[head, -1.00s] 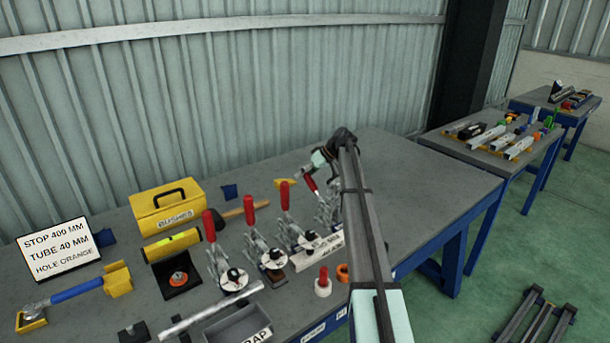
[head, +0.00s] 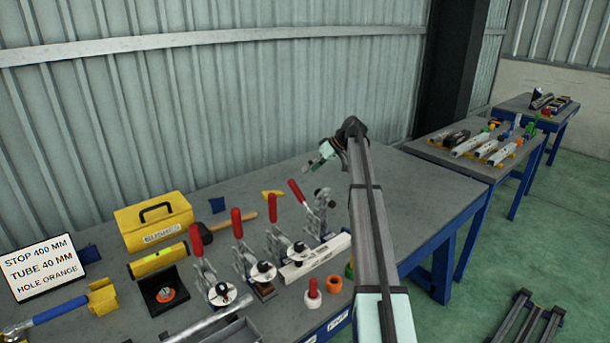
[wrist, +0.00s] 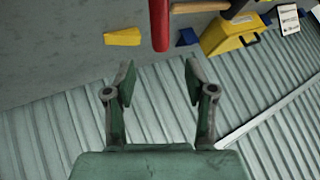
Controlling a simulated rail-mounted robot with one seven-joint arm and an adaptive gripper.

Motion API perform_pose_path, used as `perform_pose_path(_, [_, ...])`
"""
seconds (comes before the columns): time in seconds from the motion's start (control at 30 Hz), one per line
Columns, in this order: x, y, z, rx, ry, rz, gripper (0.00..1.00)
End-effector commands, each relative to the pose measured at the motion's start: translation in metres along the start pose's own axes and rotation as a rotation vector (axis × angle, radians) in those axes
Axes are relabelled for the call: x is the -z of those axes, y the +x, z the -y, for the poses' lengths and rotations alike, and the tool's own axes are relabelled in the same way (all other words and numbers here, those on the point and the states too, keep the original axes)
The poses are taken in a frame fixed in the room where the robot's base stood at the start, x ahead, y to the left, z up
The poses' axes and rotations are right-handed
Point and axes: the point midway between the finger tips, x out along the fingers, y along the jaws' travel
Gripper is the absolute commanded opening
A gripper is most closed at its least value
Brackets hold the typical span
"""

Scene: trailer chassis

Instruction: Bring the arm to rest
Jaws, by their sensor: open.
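My gripper (head: 318,163) is above the back part of the near bench, over the tilted red handle (head: 297,190) of the rightmost toggle clamp. In the wrist view my gripper (wrist: 160,82) has its two fingers apart with nothing between them. A red clamp handle (wrist: 158,25) shows beyond the fingertips, apart from them. My arm reaches up from the lower right of the head view and bends left at its top.
The bench (head: 400,200) holds several clamps with red handles, a white bar (head: 315,258), a yellow bushes box (head: 155,222) and a sign (head: 42,268). The corrugated wall (head: 250,100) stands behind. The bench's right part is clear. Another bench (head: 470,160) stands farther right.

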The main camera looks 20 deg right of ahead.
Motion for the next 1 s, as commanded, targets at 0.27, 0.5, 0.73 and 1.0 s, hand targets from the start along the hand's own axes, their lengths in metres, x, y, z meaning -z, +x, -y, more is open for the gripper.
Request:
perform_pose_path(0.27, [0.000, -0.007, 0.000, 0.000, 0.000, 0.000, 0.55])
perform_pose_path(0.5, [0.000, -0.006, 0.000, 0.000, 0.000, 0.000, 0.55])
perform_pose_path(0.73, [-0.020, -0.014, -0.032, -0.054, 0.082, -0.056, 0.55])
perform_pose_path(1.0, [-0.110, -0.065, -0.158, -0.281, 0.434, -0.331, 0.55])
